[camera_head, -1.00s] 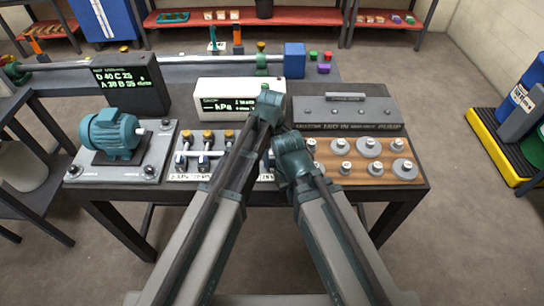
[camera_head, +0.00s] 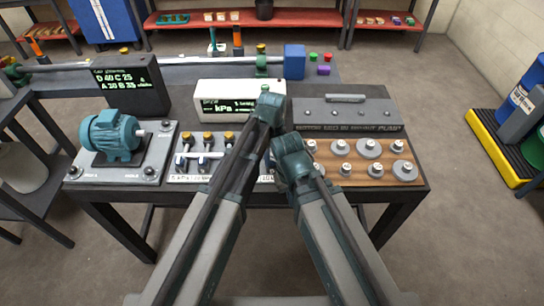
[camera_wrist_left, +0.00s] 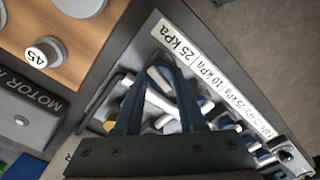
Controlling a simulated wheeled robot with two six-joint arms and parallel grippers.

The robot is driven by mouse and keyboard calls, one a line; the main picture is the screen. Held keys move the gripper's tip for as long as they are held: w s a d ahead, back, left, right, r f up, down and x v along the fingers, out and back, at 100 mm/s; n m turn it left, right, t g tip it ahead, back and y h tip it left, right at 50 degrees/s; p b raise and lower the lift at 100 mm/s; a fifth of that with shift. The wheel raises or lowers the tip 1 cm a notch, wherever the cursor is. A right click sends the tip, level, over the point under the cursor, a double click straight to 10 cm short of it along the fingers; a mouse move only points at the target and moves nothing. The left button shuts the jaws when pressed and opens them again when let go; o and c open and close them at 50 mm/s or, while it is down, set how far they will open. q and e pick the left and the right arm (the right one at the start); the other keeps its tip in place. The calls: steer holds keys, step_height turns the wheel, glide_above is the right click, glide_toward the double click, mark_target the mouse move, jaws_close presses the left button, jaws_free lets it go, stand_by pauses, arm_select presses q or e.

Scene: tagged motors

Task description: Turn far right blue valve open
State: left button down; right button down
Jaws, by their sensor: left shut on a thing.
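The valve panel (camera_head: 172,170) is on the bench, with a row of small valves with brass caps and pale and blue parts. Its right end is hidden behind my arms in the head view. In the left wrist view the label strip (camera_wrist_left: 205,69) reads 25 kPa at the end nearest my gripper. My left gripper (camera_wrist_left: 158,72) is down at that end of the row, its fingers shut on the far right blue valve. The fingers cover most of that valve, so its handle angle is unclear. My right gripper is out of sight behind the arm links.
A teal motor (camera_head: 112,137) on a grey plate stands to the left. A white kPa display (camera_head: 241,101) and a black display (camera_head: 130,91) stand behind. A wooden board (camera_head: 352,181) with several weights and a grey motor mount plate (camera_head: 345,117) lie right.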

arm_select(q)
steer(key=m, duration=0.4)
steer(key=shift+m, duration=0.3)
steer(key=m, duration=0.3)
steer(key=shift+m, duration=0.3)
steer(key=m, duration=0.3)
steer(key=shift+m, duration=2.2)
steer(key=c, duration=0.5)
jaws_free()
